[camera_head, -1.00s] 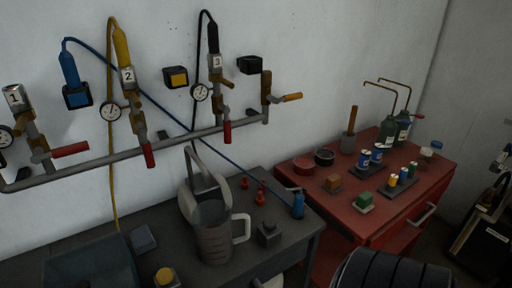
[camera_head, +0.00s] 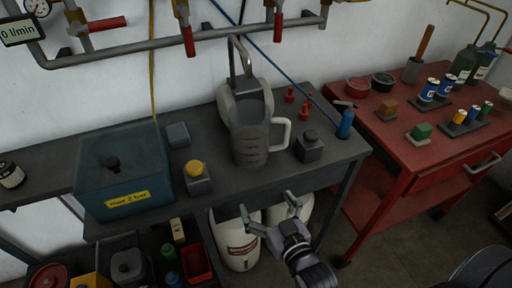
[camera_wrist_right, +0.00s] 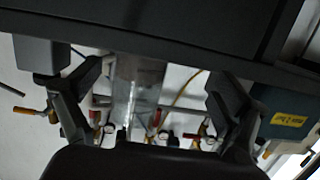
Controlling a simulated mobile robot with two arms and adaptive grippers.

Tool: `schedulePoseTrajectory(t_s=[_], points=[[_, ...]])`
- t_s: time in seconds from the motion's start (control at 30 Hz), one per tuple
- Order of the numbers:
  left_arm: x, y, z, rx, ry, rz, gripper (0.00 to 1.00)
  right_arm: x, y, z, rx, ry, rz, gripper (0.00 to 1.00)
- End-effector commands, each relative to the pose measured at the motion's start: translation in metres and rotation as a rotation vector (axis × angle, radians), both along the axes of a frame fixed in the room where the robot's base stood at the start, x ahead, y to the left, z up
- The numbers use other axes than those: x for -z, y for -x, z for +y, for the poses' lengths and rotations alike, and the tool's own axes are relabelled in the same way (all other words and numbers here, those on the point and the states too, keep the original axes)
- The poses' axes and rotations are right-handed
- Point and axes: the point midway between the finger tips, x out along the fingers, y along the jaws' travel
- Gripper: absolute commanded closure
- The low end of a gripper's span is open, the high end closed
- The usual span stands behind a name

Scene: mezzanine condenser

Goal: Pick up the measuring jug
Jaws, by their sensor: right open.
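The measuring jug (camera_head: 250,145) stands upright on the dark grey bench, near its right part. It is translucent grey with dark markings, and its pale handle (camera_head: 281,133) points right. My right gripper (camera_head: 268,206) is open and empty, below and in front of the jug, by the bench's front edge. In the upside-down right wrist view the jug (camera_wrist_right: 140,85) shows between the open fingers (camera_wrist_right: 150,100), beyond the bench edge and apart from them. My left gripper is not in view.
A grey fixture with an upright arm (camera_head: 233,62) stands directly behind the jug. A dark block (camera_head: 309,147) is right of it; a yellow-topped block (camera_head: 196,179) and a blue bin (camera_head: 125,180) are left. The bench front edge (camera_head: 290,187) lies between gripper and jug.

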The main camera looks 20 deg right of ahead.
Motion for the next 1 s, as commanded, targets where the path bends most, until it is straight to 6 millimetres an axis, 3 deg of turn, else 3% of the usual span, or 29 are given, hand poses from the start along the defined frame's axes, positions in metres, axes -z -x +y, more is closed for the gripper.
schedulePoseTrajectory(t_s=[0.1,0.2,0.3,0.8,1.0], points=[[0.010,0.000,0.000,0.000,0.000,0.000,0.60,-0.049,0.003,-0.011,0.029,-0.004,-0.106,0.00],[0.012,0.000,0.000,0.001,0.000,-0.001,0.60,-0.073,0.004,-0.016,0.041,-0.005,-0.152,0.00],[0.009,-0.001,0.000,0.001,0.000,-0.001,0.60,-0.083,-0.003,-0.017,0.046,-0.005,-0.171,0.00],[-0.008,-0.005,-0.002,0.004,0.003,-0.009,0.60,-0.084,-0.101,-0.014,0.045,-0.006,-0.169,0.00],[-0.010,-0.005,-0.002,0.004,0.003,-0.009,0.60,-0.083,-0.117,-0.013,0.045,-0.006,-0.168,0.00]])
